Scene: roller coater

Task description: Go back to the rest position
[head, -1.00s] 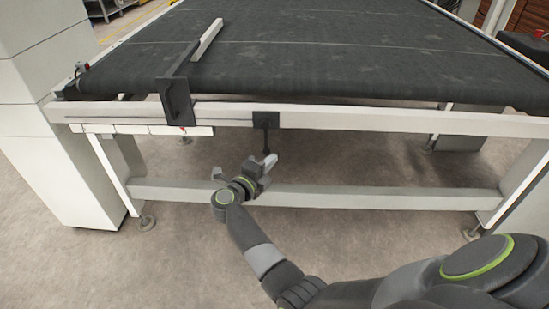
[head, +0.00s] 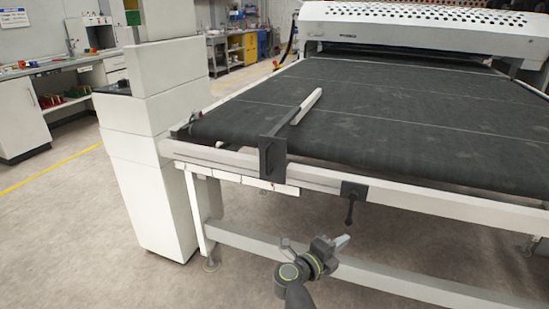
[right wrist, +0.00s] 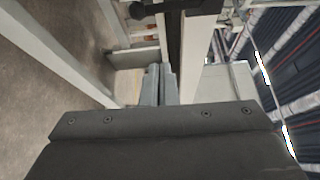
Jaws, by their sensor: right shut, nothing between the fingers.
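My right gripper (head: 342,241) is in the lower middle of the head view, in front of the conveyor frame and below its front rail (head: 400,198). In the right wrist view the two grey fingers (right wrist: 159,86) lie together, shut with nothing between them. A black lever (head: 350,205) hangs from a bracket on the rail, just above the gripper in the head view. The gripper appears apart from it. My left gripper is not in view.
The conveyor's dark belt (head: 390,115) runs back to a white machine (head: 410,28). A black bracket with a pale bar (head: 311,101) stands at its front left. A white cabinet (head: 150,190) is at the left. The floor (head: 60,235) left of it is clear.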

